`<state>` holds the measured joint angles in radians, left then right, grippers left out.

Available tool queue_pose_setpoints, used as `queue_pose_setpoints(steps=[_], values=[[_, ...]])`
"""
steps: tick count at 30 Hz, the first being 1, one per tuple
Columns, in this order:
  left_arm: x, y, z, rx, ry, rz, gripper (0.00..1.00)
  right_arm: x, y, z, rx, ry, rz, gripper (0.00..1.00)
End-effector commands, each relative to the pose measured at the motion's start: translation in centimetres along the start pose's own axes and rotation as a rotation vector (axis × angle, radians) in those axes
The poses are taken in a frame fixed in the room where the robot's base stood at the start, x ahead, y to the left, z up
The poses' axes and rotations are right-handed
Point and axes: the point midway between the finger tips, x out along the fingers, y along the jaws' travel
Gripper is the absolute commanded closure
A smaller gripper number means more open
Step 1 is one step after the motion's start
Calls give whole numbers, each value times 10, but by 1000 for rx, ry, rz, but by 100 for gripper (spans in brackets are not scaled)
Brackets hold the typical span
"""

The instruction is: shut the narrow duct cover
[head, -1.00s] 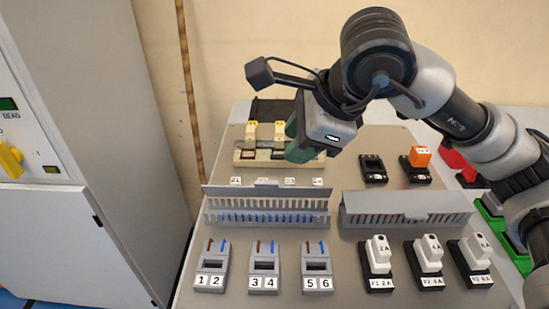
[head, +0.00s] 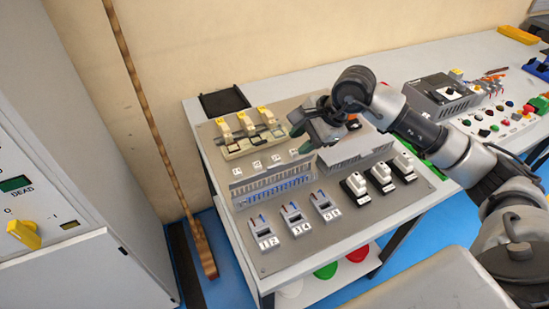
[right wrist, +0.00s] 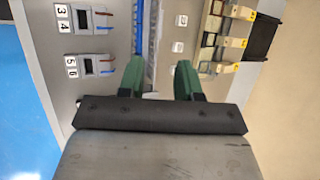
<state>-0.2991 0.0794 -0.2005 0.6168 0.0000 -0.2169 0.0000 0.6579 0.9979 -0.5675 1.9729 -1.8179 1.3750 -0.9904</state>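Two slotted grey wiring ducts lie across the panel. The left duct (head: 272,189) shows blue wires between its slots, and its grey cover (head: 262,174) stands raised along the back edge. The right duct's grey cover (head: 357,148) lies over its top, sloping, with the slotted front visible below. I cannot tell for sure which is the narrow one. My right gripper (head: 312,138) is above the panel, behind the ducts. In the right wrist view its green fingers (right wrist: 160,70) are apart and empty, with the left duct (right wrist: 147,45) beyond them. My left gripper is not in view.
Yellow-topped fuse holders (head: 245,127) stand behind the left duct. Numbered terminal blocks (head: 294,219) and white switch blocks (head: 381,177) stand in front. A grey cabinet (head: 75,170) is at left. A control box (head: 443,95) stands right on the table.

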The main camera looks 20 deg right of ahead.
Motion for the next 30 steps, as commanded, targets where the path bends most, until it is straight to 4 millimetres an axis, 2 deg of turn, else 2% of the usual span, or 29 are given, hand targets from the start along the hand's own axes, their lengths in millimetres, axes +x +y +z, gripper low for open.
queue_pose_setpoints(steps=[9,15,21,28,30], values=[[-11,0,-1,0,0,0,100,59,0,2,3,-4,5,66],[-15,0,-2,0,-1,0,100,88,1,2,2,-2,4,66],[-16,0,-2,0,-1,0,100,99,1,1,1,-1,2,66],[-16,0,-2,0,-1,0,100,100,1,1,1,-1,2,66],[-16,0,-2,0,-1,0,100,100,1,1,1,-1,2,75]])
